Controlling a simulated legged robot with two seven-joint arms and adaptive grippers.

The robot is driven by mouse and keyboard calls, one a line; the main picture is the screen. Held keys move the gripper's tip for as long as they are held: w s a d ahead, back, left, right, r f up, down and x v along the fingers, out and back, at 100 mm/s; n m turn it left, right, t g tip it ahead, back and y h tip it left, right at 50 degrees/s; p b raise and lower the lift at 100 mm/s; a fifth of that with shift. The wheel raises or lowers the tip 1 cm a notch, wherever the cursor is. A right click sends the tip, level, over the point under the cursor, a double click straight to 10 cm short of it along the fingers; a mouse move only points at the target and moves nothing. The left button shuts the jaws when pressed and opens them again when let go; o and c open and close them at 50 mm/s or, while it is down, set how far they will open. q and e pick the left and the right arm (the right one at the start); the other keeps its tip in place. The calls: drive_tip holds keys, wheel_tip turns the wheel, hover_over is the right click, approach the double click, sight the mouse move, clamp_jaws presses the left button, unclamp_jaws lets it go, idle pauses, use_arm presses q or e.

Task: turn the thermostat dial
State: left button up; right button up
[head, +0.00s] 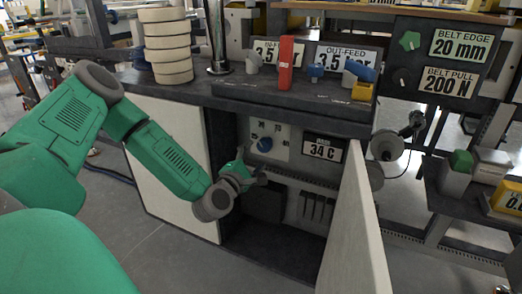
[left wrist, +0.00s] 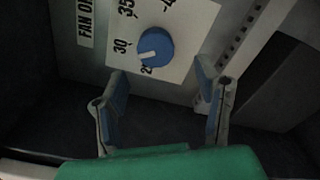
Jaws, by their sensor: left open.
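The thermostat dial is a round blue knob (head: 264,145) on a white scale plate (head: 281,140) inside the open cabinet. In the left wrist view the dial (left wrist: 155,46) carries a white pointer mark and sits among printed numbers, with 30 and 35 readable. The pointer lies toward the lower left, near a partly hidden number. My left gripper (head: 252,176) is at the cabinet opening, just below and left of the dial. In the left wrist view its two fingers (left wrist: 162,90) are spread wide, with nothing between them, and the dial lies beyond their tips. My right gripper is not seen.
A sign reading 34 C (head: 323,149) is right of the dial. An open white door (head: 355,225) stands to the right of the opening. The dark counter (head: 225,88) overhangs above, with a stack of rolls (head: 167,45) and a red block (head: 286,62).

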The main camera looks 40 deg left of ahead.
use_arm(q)
drive_tip(key=v, duration=0.6)
drive_tip(key=shift+a+f, duration=0.15)
drive_tip(key=shift+a, duration=0.05)
drive_tip(key=s+d+f+m+g+h, duration=0.3)
drive_tip(key=d+f+m+g+h, duration=0.1)
drive_tip(key=d+f+m, duration=0.4)
drive_tip(key=s+d+f+m+g+h, duration=0.35)
drive_tip(key=d+f+m, duration=0.25)
drive_tip(key=d, duration=0.4)
drive_tip(key=s+d+f+m+g, duration=0.3)
drive_tip(key=s+f+m+g, duration=0.25)
drive_tip(key=s+m, duration=0.35)
drive_tip(key=s+a+f+m+g+y, duration=0.25)
drive_tip(key=s+m, duration=0.25)
drive_tip(key=s, duration=0.4)
wheel_tip(320, 180, up, 16)
drive_tip(key=g+p, duration=0.1)
drive_tip(key=p, duration=1.4)
drive_tip(key=shift+s+a+h, duration=0.2)
drive_tip(key=shift+s+h, duration=0.1)
